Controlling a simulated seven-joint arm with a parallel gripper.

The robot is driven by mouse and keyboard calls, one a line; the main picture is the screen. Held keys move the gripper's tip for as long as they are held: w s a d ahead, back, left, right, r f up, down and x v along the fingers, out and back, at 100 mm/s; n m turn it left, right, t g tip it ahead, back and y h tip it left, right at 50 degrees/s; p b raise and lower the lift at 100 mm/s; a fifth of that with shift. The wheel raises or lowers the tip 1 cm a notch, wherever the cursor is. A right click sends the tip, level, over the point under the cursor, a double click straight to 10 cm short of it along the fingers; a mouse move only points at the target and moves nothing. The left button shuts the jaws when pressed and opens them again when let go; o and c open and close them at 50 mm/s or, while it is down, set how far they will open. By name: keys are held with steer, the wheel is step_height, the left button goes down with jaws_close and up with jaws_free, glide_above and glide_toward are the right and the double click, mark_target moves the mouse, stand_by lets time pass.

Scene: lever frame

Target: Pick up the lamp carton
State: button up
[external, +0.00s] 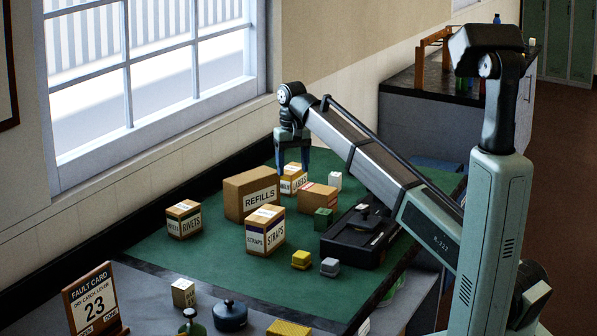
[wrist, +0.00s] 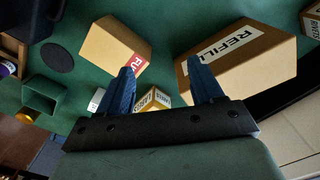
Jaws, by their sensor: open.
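No label that I can read says lamp, so I cannot tell which box is the lamp carton. My gripper (external: 292,167) points down at the back of the green mat, just above a small tan carton (external: 293,182) that seems to read LABELS. In the wrist view my gripper (wrist: 160,68) is open, and a small carton (wrist: 153,100) shows between its fingers, partly hidden by the gripper body. A brown carton with a red label (external: 318,198) stands to its right. A small carton (external: 183,293) at the front has unreadable print.
The large REFILLS carton (external: 251,194) stands close to the left of my gripper. The STRAPS carton (external: 265,231), RIVETS carton (external: 184,219), green box (external: 323,219) and black case (external: 356,238) stand around. The mat's front left is clear.

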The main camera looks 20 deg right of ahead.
mark_target(335, 174)
steer(key=w+d+r+m, duration=0.1)
steer(key=w+d+m, duration=0.2)
steer(key=w+d, duration=0.45)
steer(key=w+d+m, duration=0.2)
steer(key=w+d, duration=0.2)
steer(key=d, duration=0.6)
steer(key=f+m, duration=0.1)
steer(key=f, duration=0.1)
steer(key=f+m, duration=0.1)
steer(key=f, duration=0.2)
steer(key=w+f+m, duration=0.1)
steer(key=f, duration=0.1)
steer(key=shift+a+f+m, duration=0.2)
steer(key=shift+f+m, duration=0.1)
steer(key=shift+f, duration=0.05)
steer(key=shift+w+d+f, duration=0.1)
steer(key=shift+w+f, duration=0.1)
steer(key=shift+f, duration=1.2)
steer(key=shift+w+d+f, duration=0.1)
steer(key=shift+w+f, duration=0.05)
steer(key=shift+f, duration=1.25)
steer(key=shift+c, duration=0.5)
steer(key=c, duration=0.9)
